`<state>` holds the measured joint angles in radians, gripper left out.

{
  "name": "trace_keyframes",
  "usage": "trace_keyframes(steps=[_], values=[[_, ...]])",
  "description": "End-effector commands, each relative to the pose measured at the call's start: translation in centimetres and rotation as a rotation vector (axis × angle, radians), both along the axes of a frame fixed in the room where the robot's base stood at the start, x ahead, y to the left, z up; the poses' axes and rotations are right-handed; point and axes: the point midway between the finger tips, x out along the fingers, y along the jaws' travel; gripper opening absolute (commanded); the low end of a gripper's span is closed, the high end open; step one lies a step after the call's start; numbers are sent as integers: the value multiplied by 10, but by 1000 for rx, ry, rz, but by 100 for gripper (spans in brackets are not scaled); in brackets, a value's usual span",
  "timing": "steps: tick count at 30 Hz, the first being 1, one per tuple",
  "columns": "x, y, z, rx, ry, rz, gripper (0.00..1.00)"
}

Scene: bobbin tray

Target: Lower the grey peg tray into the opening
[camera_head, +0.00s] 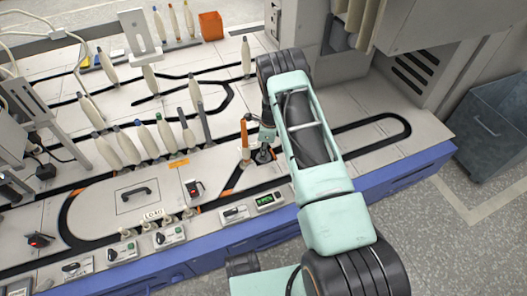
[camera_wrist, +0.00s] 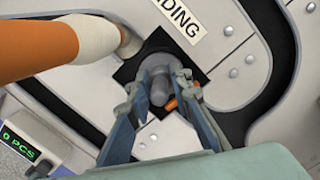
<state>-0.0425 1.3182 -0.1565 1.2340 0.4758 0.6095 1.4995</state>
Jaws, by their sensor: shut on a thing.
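The grey peg tray (camera_wrist: 157,66) shows in the wrist view as a rounded grey base with an upright peg. My gripper (camera_wrist: 160,92) is shut on it, one finger on each side of the peg. The tray lies over a dark square opening (camera_wrist: 128,73) in the light track plate. I cannot tell how deep it sits or whether it touches the edges. In the head view, my gripper (camera_head: 264,150) is low over the track near the front; the fingers hide much of the tray (camera_head: 263,156) there.
An orange-wound bobbin (camera_head: 245,137) stands close left of my gripper; it fills the upper left of the wrist view (camera_wrist: 45,45). Several pale bobbins (camera_head: 145,138) stand further left. A green counter display (camera_head: 266,200) lies in front. The track loop to the right (camera_head: 370,130) is clear.

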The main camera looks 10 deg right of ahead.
Motion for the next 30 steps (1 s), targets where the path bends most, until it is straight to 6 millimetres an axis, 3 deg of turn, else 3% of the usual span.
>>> trace_keyframes(steps=[10,11,12,21,30], values=[[0,0,-8,0,0,0,0],[0,0,-7,0,-1,0,22],[0,0,-7,0,0,0,26],[0,0,-5,0,0,0,27],[-1,-3,19,0,-1,-1,27]])
